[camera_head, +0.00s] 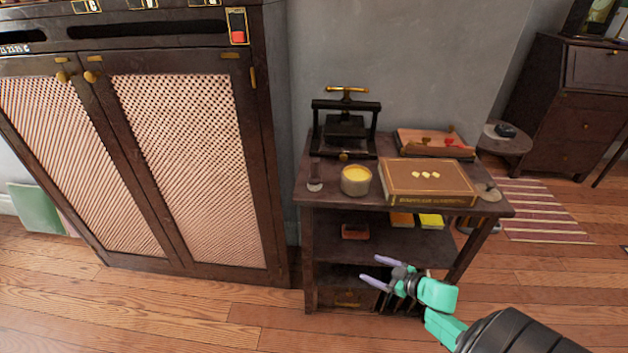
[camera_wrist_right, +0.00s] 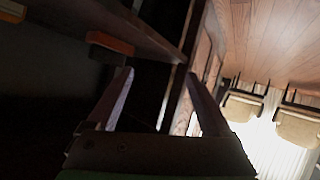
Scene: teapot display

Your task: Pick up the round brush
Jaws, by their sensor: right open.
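A small upright object with a dark handle and a pale, rounded lower end, which looks like the round brush (camera_head: 315,175), stands at the left edge of the small dark table's top (camera_head: 400,200). It is too small to be certain of. I cannot make it out in the right wrist view. My right gripper (camera_head: 374,269) is open and empty, below the tabletop in front of the lower shelves. Its two fingers also show apart in the right wrist view (camera_wrist_right: 158,75). My left gripper is not in view.
On the tabletop are a yellow-filled tub (camera_head: 356,181), a brown box (camera_head: 430,182), a black press (camera_head: 345,130) and a tray (camera_head: 435,142). A reddish block (camera_head: 355,231) lies on the middle shelf. A large cabinet (camera_head: 180,160) stands left. Wooden floor in front is open.

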